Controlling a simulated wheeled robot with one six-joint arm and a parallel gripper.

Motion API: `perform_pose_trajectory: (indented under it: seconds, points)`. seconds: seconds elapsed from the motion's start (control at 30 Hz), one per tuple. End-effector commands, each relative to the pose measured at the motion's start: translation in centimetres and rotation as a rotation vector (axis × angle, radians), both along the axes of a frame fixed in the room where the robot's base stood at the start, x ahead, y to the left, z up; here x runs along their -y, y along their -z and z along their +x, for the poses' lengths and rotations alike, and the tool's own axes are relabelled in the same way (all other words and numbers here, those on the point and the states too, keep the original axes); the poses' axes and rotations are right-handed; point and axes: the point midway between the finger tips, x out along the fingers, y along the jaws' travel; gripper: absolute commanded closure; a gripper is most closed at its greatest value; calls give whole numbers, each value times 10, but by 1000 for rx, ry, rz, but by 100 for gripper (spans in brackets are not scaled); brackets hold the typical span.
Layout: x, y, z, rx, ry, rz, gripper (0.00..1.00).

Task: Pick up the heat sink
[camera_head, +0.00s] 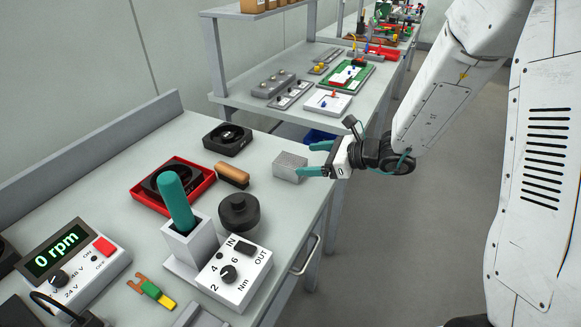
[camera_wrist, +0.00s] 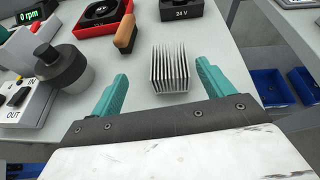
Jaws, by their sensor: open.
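The heat sink (camera_head: 289,167) is a small silver-grey finned block on the right edge of the workbench in the head view. In the wrist view the heat sink (camera_wrist: 169,69) shows its upright fins, ahead of and roughly between my fingertips. My gripper (camera_head: 313,159) is open, with teal fingers, at the right side of the heat sink. In the wrist view my gripper (camera_wrist: 162,80) has its two fingers apart, one to each side, with nothing held. I cannot tell whether a finger touches the heat sink.
A brush with a wooden handle (camera_head: 232,175) lies left of the heat sink. A black fan (camera_head: 227,139) stands behind, and a red tray (camera_head: 143,194) holds another fan. A dark round knob-like part (camera_head: 239,212) stands in front. Blue bins (camera_wrist: 268,88) sit below the bench edge.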

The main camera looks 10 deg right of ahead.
Motion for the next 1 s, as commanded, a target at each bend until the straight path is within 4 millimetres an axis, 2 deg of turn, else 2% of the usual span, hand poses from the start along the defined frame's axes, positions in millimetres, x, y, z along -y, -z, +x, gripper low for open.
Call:
perform_pose_trajectory:
  seconds: [0.03,0.17,0.43,0.6,0.77,1.0]
  points:
    - [3,10,5,-26,37,13,20]
    - [3,21,15,-54,84,31,20]
    - [-21,34,28,-56,87,33,20]
    - [-42,46,38,-56,86,32,20]
    - [-54,51,46,-54,88,32,20]
    - [-55,51,47,-54,88,32,20]
